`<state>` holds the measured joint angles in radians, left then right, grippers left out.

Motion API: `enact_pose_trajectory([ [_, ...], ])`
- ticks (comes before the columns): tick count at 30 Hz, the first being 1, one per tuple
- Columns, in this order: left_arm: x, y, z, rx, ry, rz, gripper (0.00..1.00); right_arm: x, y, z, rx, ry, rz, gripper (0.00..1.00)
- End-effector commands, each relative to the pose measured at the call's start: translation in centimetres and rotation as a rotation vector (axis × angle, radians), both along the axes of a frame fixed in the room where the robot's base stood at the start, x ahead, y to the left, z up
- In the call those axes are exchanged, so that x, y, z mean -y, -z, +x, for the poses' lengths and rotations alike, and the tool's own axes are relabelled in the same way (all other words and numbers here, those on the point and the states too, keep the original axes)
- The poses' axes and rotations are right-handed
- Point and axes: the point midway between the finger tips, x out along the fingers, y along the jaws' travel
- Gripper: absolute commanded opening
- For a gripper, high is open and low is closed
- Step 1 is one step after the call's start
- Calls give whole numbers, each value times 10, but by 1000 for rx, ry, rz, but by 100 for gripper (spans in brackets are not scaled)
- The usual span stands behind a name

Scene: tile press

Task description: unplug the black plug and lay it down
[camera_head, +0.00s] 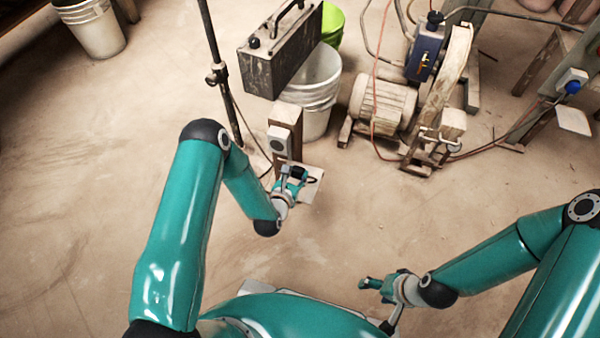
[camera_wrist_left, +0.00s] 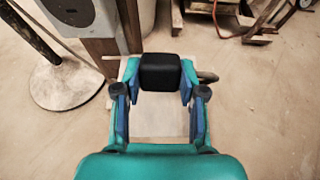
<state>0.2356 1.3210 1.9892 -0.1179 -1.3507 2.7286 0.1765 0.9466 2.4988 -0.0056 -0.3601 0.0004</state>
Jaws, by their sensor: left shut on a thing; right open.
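The black plug (camera_wrist_left: 161,72) is between the fingertips of my left gripper (camera_wrist_left: 160,88) in the left wrist view. My left gripper (camera_head: 292,182) is shut on it, in front of the wooden post (camera_head: 292,128) in the head view. The socket box (camera_head: 279,140), pale grey with a round outlet, is on the post, and the plug is below and apart from it. A pale square board (camera_wrist_left: 160,125) lies below the gripper. My right gripper (camera_head: 378,286) is open and empty at the lower right.
A dark metal case (camera_head: 278,52) and a white bucket (camera_head: 318,85) stand behind the post. A motor machine (camera_head: 385,103) is to the right. A thin black stand (camera_head: 217,75) is left of the post. The floor in front is clear.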

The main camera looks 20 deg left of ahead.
Motion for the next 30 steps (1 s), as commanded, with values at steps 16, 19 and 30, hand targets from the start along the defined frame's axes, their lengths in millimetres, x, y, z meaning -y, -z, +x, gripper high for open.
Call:
enact_pose_trajectory([
  [16, 0, 39, 0, 2, -8, -13, 0, 0, 30, 0, 0, 0, 0, 66],
  [19, 0, 46, 0, 2, -8, -13, 0, 0, 35, 0, 0, 0, 0, 66],
  [30, 1, 51, 0, 2, -7, -12, 0, 0, 39, 0, 0, 0, 0, 66],
])
